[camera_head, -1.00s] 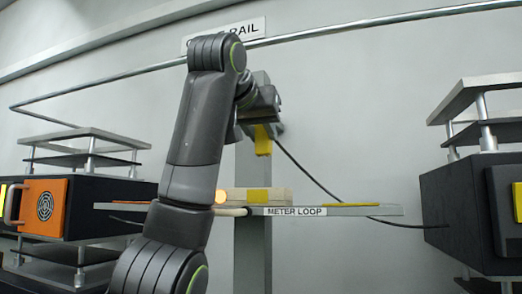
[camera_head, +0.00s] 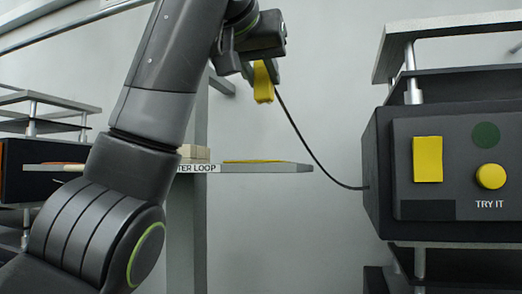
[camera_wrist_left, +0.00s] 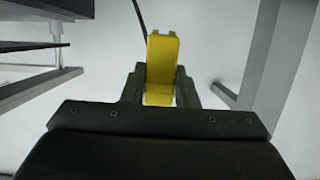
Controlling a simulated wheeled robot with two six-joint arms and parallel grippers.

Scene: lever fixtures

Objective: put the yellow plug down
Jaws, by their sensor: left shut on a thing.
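The yellow plug (camera_head: 263,82) hangs from my left gripper (camera_head: 262,68) in the head view, above the right part of the meter loop shelf and clear of it. In the left wrist view the plug (camera_wrist_left: 162,62) sits between the two dark fingers of my left gripper (camera_wrist_left: 160,88), which is shut on it. A black cord (camera_head: 308,147) runs from the plug down to the dark box on the right. The meter loop shelf (camera_head: 290,169) carries a flat yellow patch (camera_head: 254,161) near its right end. My right gripper is not in view.
A dark box (camera_head: 376,150) on the right has a yellow rectangle (camera_head: 427,159) and a yellow round button (camera_head: 490,176) above a "TRY IT" label. A pale block (camera_head: 195,153) sits on the shelf, partly behind my arm.

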